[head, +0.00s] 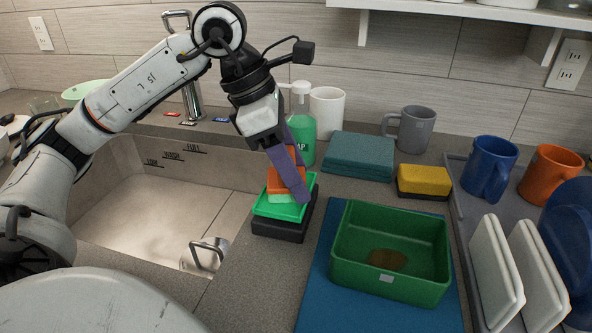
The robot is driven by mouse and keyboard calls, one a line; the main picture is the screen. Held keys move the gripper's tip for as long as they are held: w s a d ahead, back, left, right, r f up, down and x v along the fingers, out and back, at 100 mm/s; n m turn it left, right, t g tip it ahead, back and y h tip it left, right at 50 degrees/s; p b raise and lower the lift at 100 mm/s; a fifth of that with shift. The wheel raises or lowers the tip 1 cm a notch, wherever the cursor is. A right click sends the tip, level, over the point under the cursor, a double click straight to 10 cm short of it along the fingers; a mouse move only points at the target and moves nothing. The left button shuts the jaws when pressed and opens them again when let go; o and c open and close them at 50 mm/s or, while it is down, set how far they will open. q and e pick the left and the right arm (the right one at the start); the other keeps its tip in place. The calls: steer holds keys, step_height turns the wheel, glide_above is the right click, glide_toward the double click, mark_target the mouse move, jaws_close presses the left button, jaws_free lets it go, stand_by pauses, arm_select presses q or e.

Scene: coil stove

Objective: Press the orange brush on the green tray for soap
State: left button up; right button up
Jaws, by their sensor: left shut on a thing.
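The orange brush (287,183) is a small orange block with a lighter green underside. It is upright over the green tray (267,207), which sits on a black base (279,229) to the right of the sink. My left gripper (288,180) reaches down from above, its purple fingers shut on the orange brush. The brush's underside appears to be on or just above the tray's surface; I cannot tell if it is pressed down. The fingers hide part of the brush and tray. My right gripper is not in view.
A green soap pump bottle (301,132) stands just behind the tray. Folded teal cloths (358,156) and a yellow sponge (424,181) lie further right. A green tub (390,283) with a brown patch inside stands on a blue mat (317,292). The sink (150,215) is at left.

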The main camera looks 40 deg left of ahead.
arm_select(q)
step_height(320, 180, up, 2)
steer(key=shift+p, duration=0.6)
steer(key=shift+r+p, duration=0.65)
step_height(320, 180, up, 2)
steer(key=shift+r+p, duration=0.1)
steer(key=shift+p, duration=0.85)
steer(key=shift+r+p, duration=0.3)
steer(key=shift+p, duration=0.05)
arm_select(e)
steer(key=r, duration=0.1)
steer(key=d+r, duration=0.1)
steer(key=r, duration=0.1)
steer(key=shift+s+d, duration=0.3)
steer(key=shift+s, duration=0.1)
arm_select(q)
steer(key=shift+f, duration=0.1)
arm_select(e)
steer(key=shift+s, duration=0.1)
